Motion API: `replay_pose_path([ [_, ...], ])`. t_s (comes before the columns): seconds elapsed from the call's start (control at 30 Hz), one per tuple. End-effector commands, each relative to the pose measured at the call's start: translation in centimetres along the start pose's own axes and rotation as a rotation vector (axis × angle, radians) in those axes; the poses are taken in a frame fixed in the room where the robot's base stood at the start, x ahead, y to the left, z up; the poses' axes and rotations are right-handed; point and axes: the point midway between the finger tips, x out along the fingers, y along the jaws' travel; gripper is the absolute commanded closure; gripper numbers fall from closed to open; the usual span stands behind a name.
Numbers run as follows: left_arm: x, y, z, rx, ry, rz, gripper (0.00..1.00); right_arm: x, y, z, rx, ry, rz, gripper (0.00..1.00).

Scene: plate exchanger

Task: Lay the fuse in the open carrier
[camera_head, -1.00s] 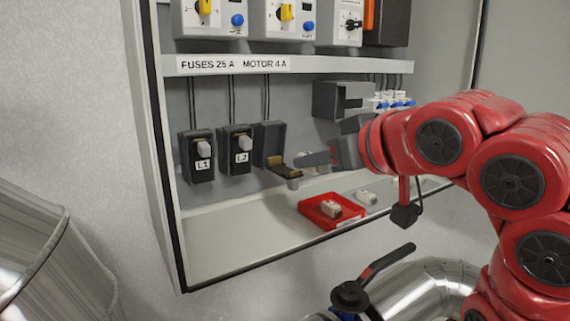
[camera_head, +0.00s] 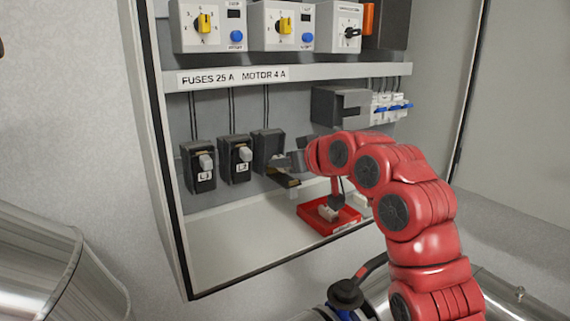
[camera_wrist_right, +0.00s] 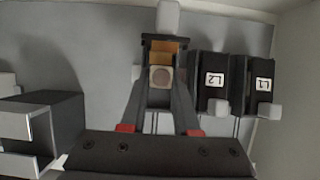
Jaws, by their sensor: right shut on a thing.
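The open carrier (camera_head: 266,147) is the third dark holder in the row, right of L1 and L2, with its front part (camera_head: 286,181) tilted down and out. My right gripper (camera_head: 280,164) is at its mouth, coming in from the right. The carrier's brass-coloured inside (camera_wrist_right: 165,50) shows just beyond the fuse. I cannot tell whether the fuse touches it. My left gripper is not in view.
Closed carriers L1 (camera_head: 200,165) and L2 (camera_head: 236,158) stand close beside the open one. A red tray (camera_head: 311,214) with a pale piece (camera_head: 328,213) in it sits on the cabinet floor. A grey box (camera_head: 335,107) and blue-levered breakers (camera_head: 392,107) are to the right.

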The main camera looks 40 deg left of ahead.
Motion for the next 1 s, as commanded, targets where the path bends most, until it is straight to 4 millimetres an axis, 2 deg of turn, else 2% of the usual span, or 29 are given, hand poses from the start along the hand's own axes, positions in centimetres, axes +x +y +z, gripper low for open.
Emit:
replay_pose_path([
  [0.03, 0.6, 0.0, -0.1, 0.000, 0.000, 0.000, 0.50, 0.1, 0.0, 0.3, 0.002, 0.000, -0.002, 1.00],
  [0.2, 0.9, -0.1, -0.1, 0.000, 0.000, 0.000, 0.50, 0.6, 0.0, 1.4, 0.000, -0.001, -0.001, 1.00],
  [0.63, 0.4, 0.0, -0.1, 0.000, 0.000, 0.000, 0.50, 0.8, 0.0, 2.1, -0.001, -0.001, 0.000, 1.00],
  [0.67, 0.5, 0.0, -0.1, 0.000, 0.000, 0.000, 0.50, 0.8, 0.0, 1.9, -0.001, -0.001, 0.000, 0.65],
  [0.8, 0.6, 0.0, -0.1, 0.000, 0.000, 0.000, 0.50, 0.7, 0.0, 1.9, -0.001, -0.001, 0.000, 0.41],
  [1.0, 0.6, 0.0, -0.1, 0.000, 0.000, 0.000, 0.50, 0.7, 0.0, 1.9, 0.000, -0.001, 0.000, 0.41],
])
